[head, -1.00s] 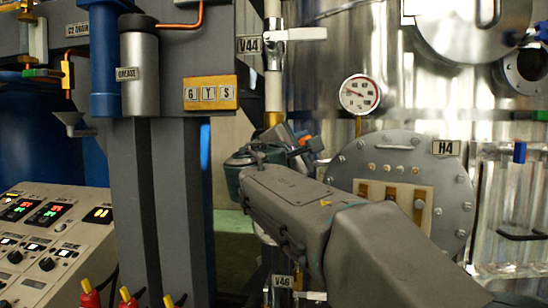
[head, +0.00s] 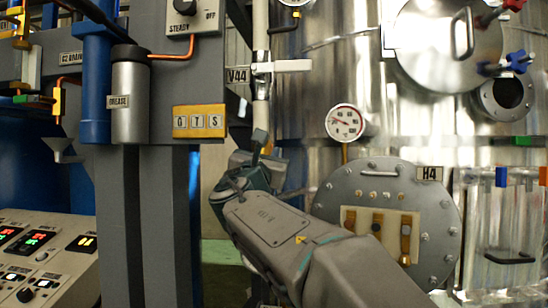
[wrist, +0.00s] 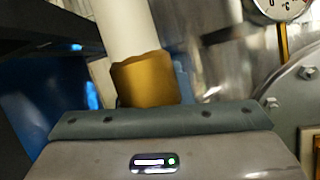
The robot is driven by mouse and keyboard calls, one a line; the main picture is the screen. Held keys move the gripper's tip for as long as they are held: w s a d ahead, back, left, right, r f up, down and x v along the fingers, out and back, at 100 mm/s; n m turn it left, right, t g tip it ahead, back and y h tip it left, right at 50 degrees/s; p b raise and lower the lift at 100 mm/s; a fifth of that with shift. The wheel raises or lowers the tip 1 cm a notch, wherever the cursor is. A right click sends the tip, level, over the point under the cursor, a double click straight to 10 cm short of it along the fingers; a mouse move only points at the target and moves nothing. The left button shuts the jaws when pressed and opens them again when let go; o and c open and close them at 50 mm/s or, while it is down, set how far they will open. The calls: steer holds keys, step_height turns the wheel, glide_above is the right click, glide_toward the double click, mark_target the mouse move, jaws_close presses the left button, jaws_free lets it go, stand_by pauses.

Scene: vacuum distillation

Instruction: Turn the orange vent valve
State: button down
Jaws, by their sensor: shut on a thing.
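My gripper (head: 262,150) is at the white vertical pipe (head: 261,105), below the V44 label (head: 237,75). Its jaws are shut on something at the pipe. The orange handle of the vent valve is hidden behind my gripper and wrist in the head view, so I cannot see how far it is turned. In the wrist view my gripper's housing fills the bottom, and its fingertips are out of sight. Just beyond it a brass collar (wrist: 143,78) shows at the end of the white pipe (wrist: 122,28).
A grey column with a yellow label plate (head: 199,121) stands close to the left of my gripper. A pressure gauge (head: 344,122) and the round H4 flange (head: 335,200) are close on the right. A control panel (head: 45,255) is at lower left.

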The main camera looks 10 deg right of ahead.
steer(key=shift+w+a+n+y, duration=0.1)
steer(key=shift+a+n+y, duration=0.2)
steer(key=shift+n, duration=0.5)
steer(key=shift+a, duration=0.1)
steer(key=c, duration=1.3)
jaws_free()
steer(key=b+v, duration=0.5)
steer(key=v, duration=0.9)
steer(key=shift+w+f, duration=0.1)
steer(key=shift+f, duration=0.05)
